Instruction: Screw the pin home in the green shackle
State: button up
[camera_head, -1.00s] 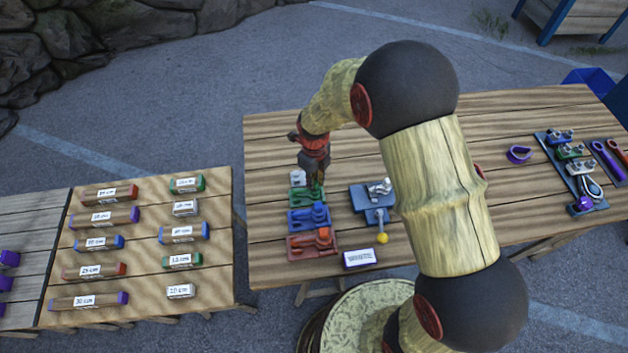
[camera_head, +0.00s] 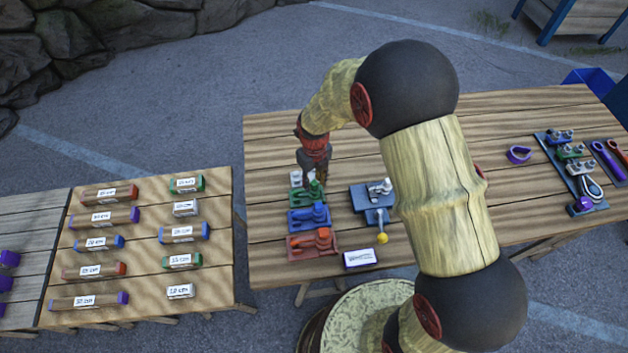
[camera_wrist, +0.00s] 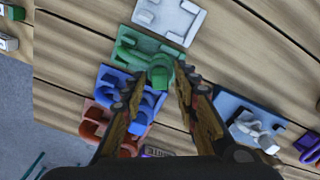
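The green shackle (camera_head: 299,197) sits in a green holder on the long wooden table, just above the blue one in the head view. In the wrist view its rounded green pin end (camera_wrist: 160,73) faces the camera. My gripper (camera_wrist: 161,76) points down at it, one fingertip on each side of the pin end. The fingers are apart, and a gap seems to show beside the pin end. In the head view my gripper (camera_head: 312,180) is over the green holder and partly hides it. How deep the pin sits cannot be told.
A blue shackle (camera_head: 309,217) and a red shackle (camera_head: 313,241) sit in holders just below; a white holder (camera_wrist: 170,18) lies beyond. A label block (camera_head: 360,258) is near the front edge.

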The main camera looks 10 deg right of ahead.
jog(key=shift+r, duration=0.1)
dwell(0.4)
jog(key=shift+r+p, duration=1.45)
jog(key=shift+r, duration=0.7)
